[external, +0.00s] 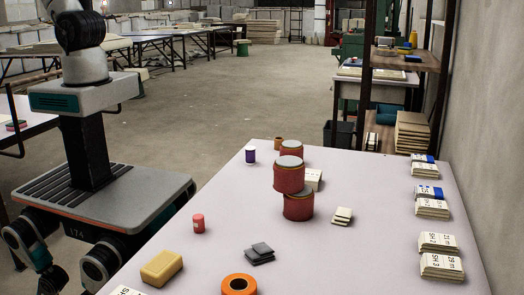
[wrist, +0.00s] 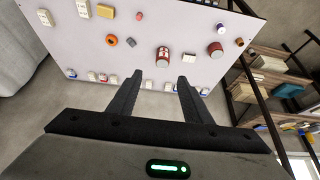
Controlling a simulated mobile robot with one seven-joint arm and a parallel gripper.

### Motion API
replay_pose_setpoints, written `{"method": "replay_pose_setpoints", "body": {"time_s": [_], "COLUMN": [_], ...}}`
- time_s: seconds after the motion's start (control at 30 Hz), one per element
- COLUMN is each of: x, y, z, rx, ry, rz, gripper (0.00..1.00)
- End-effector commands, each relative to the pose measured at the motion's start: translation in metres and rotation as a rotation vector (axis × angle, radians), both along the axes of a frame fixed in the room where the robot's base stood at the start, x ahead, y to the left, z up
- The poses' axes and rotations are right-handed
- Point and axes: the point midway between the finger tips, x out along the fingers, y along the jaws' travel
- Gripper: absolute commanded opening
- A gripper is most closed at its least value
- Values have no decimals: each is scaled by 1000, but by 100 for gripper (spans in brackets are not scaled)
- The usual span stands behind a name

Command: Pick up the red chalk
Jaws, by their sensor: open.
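The red chalk (external: 198,223) looks like a short red cylinder standing on the left side of the white table (external: 385,265), near the edge by my base. In the wrist view a small reddish piece at the top appears to be the same chalk (wrist: 139,16). My gripper (wrist: 160,76) shows in the wrist view with its two dark fingers apart and nothing between them. It is well away from the chalk, which lies beyond the fingertips. The gripper itself is out of the external view.
Red cans (external: 298,207) stand mid-table. Card stacks (external: 432,208) line the right edge. Table around the chalk is clear.

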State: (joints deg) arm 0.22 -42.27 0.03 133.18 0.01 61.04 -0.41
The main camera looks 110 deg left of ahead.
Motion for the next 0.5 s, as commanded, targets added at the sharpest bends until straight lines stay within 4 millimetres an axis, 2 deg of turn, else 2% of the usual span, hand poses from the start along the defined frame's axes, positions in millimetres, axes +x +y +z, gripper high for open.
{"method": "replay_pose_setpoints", "body": {"time_s": [0.03, 0.27, 0.5], "x": [10, 52, 117], "y": [-4, -21, -58], "z": [-5, 17, 24], "rx": [-8, -43, -67], "ry": [24, 124, 277], "rz": [0, 24, 72], "gripper": [45, 45, 45]}}
